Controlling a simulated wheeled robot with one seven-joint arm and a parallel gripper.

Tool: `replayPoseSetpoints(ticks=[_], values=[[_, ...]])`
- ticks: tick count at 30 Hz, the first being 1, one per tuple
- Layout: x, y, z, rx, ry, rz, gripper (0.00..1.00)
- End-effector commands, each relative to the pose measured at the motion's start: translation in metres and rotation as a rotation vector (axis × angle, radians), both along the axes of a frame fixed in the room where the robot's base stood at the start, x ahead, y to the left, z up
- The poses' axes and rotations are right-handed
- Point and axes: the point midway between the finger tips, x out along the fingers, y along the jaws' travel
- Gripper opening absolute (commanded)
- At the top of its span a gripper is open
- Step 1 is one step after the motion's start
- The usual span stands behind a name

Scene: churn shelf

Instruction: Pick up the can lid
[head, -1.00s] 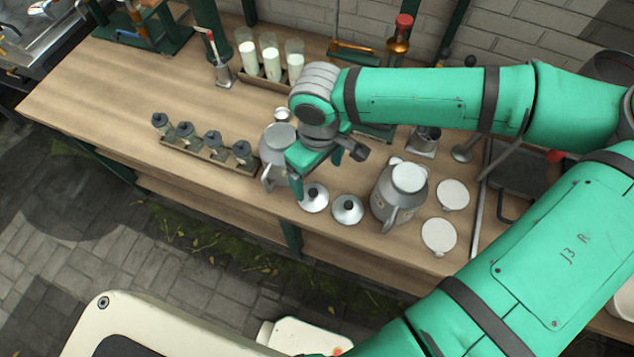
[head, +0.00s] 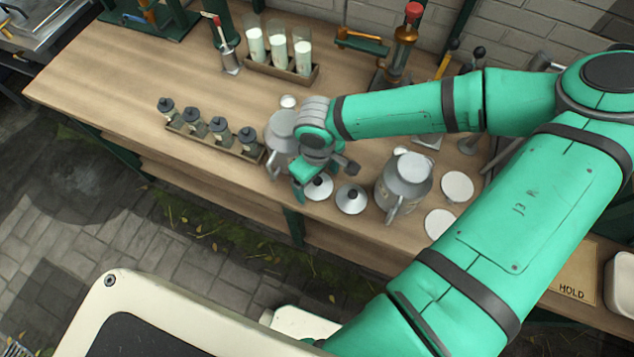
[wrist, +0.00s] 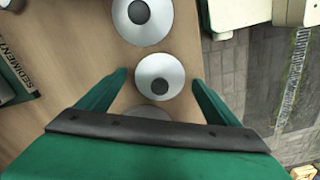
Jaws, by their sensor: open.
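Two round silver can lids with dark knobs lie side by side near the front edge of the workbench. In the head view the left lid (head: 319,188) is partly covered by my gripper (head: 322,179), and the right lid (head: 351,200) is clear. In the wrist view my gripper (wrist: 159,80) is open, with one lid (wrist: 160,76) between its fingertips and nothing gripped. The other lid (wrist: 142,22) lies just beyond. A pale round thing (wrist: 148,112) is mostly hidden behind the gripper's bar. Contact with the lid cannot be told.
One grey milk can (head: 283,130) stands left of my gripper, another (head: 405,182) right of the lids. Pale discs (head: 457,186) lie beyond it. A rack of small jars (head: 219,128) stands left, milk glasses (head: 279,52) behind. The bench's left part (head: 110,85) is free.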

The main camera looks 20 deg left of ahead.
Motion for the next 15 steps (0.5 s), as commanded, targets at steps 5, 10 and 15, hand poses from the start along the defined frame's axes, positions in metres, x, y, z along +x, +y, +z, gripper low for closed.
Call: replayPoseSetpoints(ticks=[5, 10, 15], values=[[0.0001, 0.0002, 0.0, 0.0, 0.0, 0.0, 0.85], [0.0, 0.0002, 0.0002, 0.0, 0.0, 0.0, 0.45], [0.0, 0.0002, 0.0003, 0.0, 0.0, 0.0, 0.41]])
